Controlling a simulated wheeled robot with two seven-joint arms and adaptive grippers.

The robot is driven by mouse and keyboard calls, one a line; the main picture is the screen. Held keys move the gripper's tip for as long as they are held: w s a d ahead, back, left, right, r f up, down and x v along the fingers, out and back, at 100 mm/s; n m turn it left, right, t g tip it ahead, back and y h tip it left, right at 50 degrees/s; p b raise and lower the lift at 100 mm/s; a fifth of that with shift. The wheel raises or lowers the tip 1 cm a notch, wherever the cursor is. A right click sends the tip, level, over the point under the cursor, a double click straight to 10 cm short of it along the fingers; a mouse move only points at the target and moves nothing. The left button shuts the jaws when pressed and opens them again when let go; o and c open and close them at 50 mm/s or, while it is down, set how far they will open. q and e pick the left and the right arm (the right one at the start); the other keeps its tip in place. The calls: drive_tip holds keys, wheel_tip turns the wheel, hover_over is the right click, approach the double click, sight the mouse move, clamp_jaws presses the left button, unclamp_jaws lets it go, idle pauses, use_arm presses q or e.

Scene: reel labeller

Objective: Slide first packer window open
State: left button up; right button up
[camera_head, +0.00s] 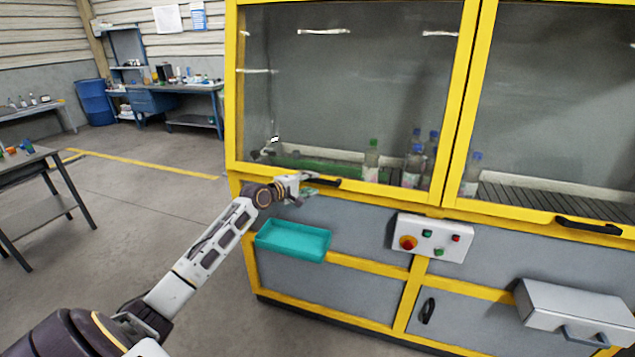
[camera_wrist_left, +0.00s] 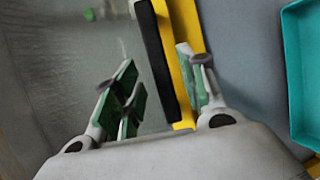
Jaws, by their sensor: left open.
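The left packer window (camera_head: 335,85) is a large glass pane in a yellow frame, and it is down in front of the machine's interior. Its black bar handle (camera_head: 325,184) sits on the lower yellow rail. My left gripper (camera_head: 303,187) is at the left end of this handle. In the left wrist view, the gripper (camera_wrist_left: 157,68) is open, with green-padded fingers on either side of the black handle (camera_wrist_left: 158,60). I cannot tell whether either finger touches it. My right gripper is not in view.
The right window (camera_head: 560,95) has its own black handle (camera_head: 588,225). A teal tray (camera_head: 293,240) juts out below my left gripper, and a button box (camera_head: 432,237) is to its right. Bottles (camera_head: 371,160) stand behind the glass. Open floor (camera_head: 150,215) lies left.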

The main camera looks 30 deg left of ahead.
sight(316, 182)
use_arm(q)
drive_tip(key=shift+x, duration=2.25)
clamp_jaws()
